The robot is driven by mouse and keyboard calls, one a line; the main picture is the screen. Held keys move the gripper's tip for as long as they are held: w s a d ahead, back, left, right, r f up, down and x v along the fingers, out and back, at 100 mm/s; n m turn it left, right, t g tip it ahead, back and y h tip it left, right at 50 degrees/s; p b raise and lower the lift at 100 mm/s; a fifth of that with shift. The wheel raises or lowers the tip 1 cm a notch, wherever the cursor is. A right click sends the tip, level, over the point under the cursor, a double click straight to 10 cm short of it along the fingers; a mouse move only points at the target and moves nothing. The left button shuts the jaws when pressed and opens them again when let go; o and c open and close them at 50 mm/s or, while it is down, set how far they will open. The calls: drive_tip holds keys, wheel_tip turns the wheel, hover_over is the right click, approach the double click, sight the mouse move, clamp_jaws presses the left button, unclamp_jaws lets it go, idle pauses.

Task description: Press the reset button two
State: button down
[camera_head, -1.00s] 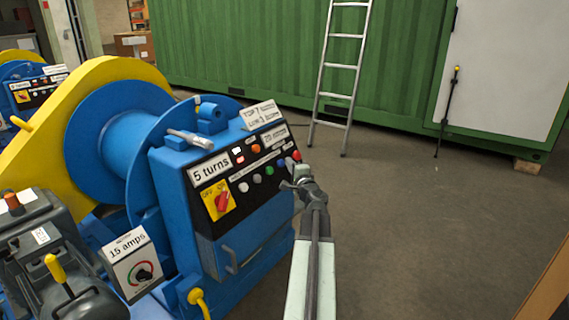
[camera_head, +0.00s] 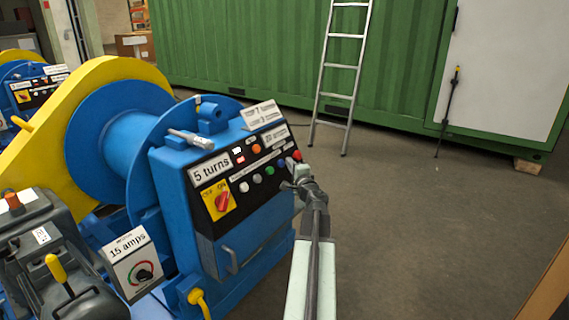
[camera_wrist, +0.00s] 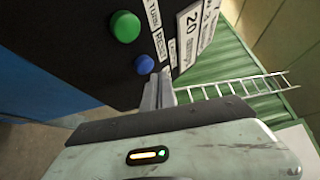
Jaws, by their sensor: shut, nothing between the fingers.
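The blue winch control box has a black panel (camera_head: 208,192) with several coloured buttons, a red switch and a "5 turns" label. A green button (camera_head: 269,171) and a blue button (camera_head: 281,165) sit in its lower row; a red button (camera_head: 297,155) is at the right end. My gripper (camera_head: 299,172) is shut and empty at the panel's right edge, in front of that end. The wrist view shows the green button (camera_wrist: 125,26) and the blue button (camera_wrist: 144,64) beside my gripper (camera_wrist: 158,90). Small labels there are only partly readable. I cannot tell whether the fingertips touch the panel.
A blue drum (camera_head: 113,145) with a yellow guard is left of the panel. A grey lever unit (camera_head: 62,265) and a "15 amps" box (camera_head: 138,263) stand lower left. A ladder (camera_head: 341,75) leans on a green container (camera_head: 240,45). The floor at right is clear.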

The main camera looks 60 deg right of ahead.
drive_tip(key=shift+f, duration=0.1)
drive_tip(key=shift+w+f, duration=0.1)
drive_tip(key=shift+w, duration=0.25)
drive_tip(key=shift+w+f+b, duration=0.25)
drive_tip(key=shift+w+b, duration=0.2)
drive_tip(key=shift+w, duration=0.05)
idle(0.7)
drive_tip(key=shift+s+r, duration=0.1)
idle(0.7)
drive_tip(key=shift+s+r+p, duration=0.35)
drive_tip(key=shift+s+p, duration=0.1)
drive_tip(key=shift+s, duration=0.3)
drive_tip(key=s, duration=0.1)
drive_tip(key=s+r+p, duration=0.1)
drive_tip(key=s, duration=0.1)
drive_tip(key=s+r+p, duration=0.1)
drive_tip(key=shift+s+r, duration=0.1)
drive_tip(key=shift+s, duration=0.15)
